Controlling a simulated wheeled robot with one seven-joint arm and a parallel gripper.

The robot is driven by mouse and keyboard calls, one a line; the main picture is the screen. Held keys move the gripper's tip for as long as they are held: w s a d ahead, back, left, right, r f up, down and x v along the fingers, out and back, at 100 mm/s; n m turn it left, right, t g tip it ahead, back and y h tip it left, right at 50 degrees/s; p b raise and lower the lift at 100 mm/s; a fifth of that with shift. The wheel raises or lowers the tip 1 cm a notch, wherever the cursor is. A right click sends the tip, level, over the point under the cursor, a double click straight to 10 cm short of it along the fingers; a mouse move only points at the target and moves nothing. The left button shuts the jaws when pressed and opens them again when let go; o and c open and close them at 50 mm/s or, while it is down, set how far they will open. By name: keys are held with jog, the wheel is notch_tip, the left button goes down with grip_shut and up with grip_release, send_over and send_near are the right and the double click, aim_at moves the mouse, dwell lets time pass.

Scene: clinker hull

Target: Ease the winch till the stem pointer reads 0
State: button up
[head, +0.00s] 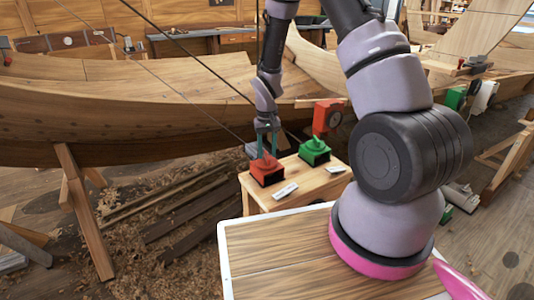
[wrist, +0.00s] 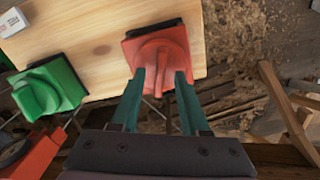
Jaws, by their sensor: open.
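A red winch (head: 266,168) on a dark base stands at the left of a small wooden bench (head: 310,185). My gripper (head: 267,146) points down at it from above. In the wrist view the red winch (wrist: 163,40) shows a raised red knob, and the teal fingers of my gripper (wrist: 160,76) are open on either side of its near end. I cannot tell whether they touch it. A green winch (head: 314,152) stands to the right, also in the wrist view (wrist: 45,90). I cannot make out the stem pointer or its reading.
A red box with a dark round face (head: 328,117) rises behind the green winch. White labels (head: 286,191) lie on the bench front. The planked hull (head: 150,110) runs behind, with a wooden prop (head: 85,215) at left. Dark lines slant down towards the winches.

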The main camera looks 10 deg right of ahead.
notch_tip(320, 180, up, 10)
dwell(0.3)
jog(key=s+d+r+m+t+y, duration=0.1)
jog(key=s+d+r+t, duration=0.15)
jog(key=r, duration=0.65)
jog(key=s+d+r+m+t, duration=0.1)
jog(key=s+r, duration=0.3)
jog(key=r, duration=0.6)
jog(key=s+d+r+m+t+y, duration=0.1)
jog(key=s+d+r+m+t, duration=0.1)
jog(key=s+r, duration=1)
jog(key=s+t, duration=0.1)
jog(key=s, duration=0.3)
jog(key=shift+d+t, duration=0.15)
jog(key=shift+t, duration=0.2)
jog(key=shift+o, duration=0.3)
